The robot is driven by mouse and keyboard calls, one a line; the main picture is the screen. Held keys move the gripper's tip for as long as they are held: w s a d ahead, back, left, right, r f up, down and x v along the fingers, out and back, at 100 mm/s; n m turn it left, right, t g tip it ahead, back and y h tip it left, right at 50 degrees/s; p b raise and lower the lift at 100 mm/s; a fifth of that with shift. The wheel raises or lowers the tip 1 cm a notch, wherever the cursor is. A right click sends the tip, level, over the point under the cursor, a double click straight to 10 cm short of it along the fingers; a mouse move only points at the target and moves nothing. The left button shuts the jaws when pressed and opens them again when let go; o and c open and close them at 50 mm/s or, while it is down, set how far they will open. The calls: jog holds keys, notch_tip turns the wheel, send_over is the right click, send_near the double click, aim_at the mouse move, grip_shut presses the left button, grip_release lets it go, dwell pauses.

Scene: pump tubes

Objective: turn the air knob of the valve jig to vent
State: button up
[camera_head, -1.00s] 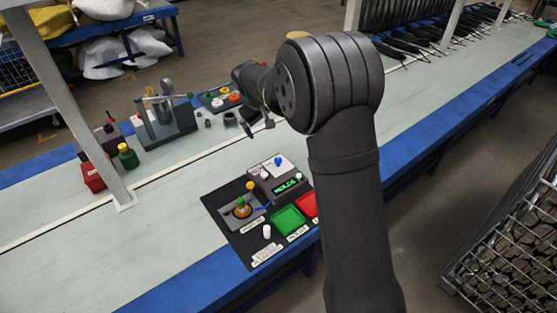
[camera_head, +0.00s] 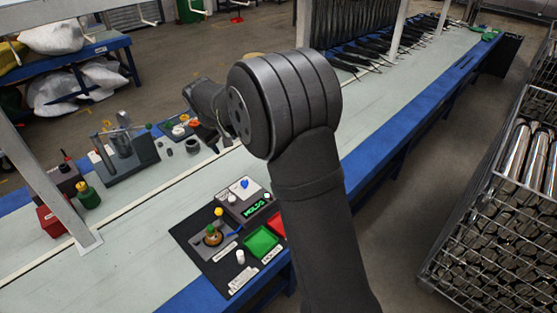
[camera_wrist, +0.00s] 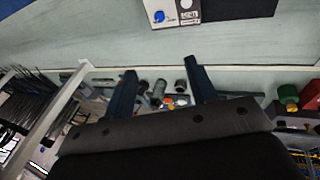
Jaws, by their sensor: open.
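The wrist view shows a blue knob (camera_wrist: 158,16) on a white panel at the top edge, beyond my fingertips. Which way the knob is set I cannot tell. My gripper (camera_wrist: 158,76) is open and empty, its dark blue fingers apart. In the head view my arm mostly hides it, over the bench's far side, away from the box.
Green (camera_head: 262,241) and red trays lie in front of the box. A brass-coloured part (camera_head: 212,237) and a white cap (camera_head: 240,257) are on the mat. A grey stand (camera_head: 122,150), a green bottle (camera_head: 88,195) and a post (camera_head: 45,185) are left.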

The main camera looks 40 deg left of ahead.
jog(key=w+d+f+m+g, duration=0.1)
jog(key=d+f+m+g, duration=0.1)
jog(key=f+m+g, duration=0.3)
jog(key=w+d+f+m, duration=0.2)
jog(key=f, duration=0.4)
jog(key=m+g+y, duration=0.4)
jog(key=m+y, duration=0.6)
jog(key=m, duration=1.4)
send_near(245, 182)
jog(key=x, duration=0.8)
jog(key=shift+s+a+f, duration=0.2)
jog(key=shift+a, duration=0.05)
jog(key=shift+c, duration=0.4)
jog(key=c, duration=0.9)
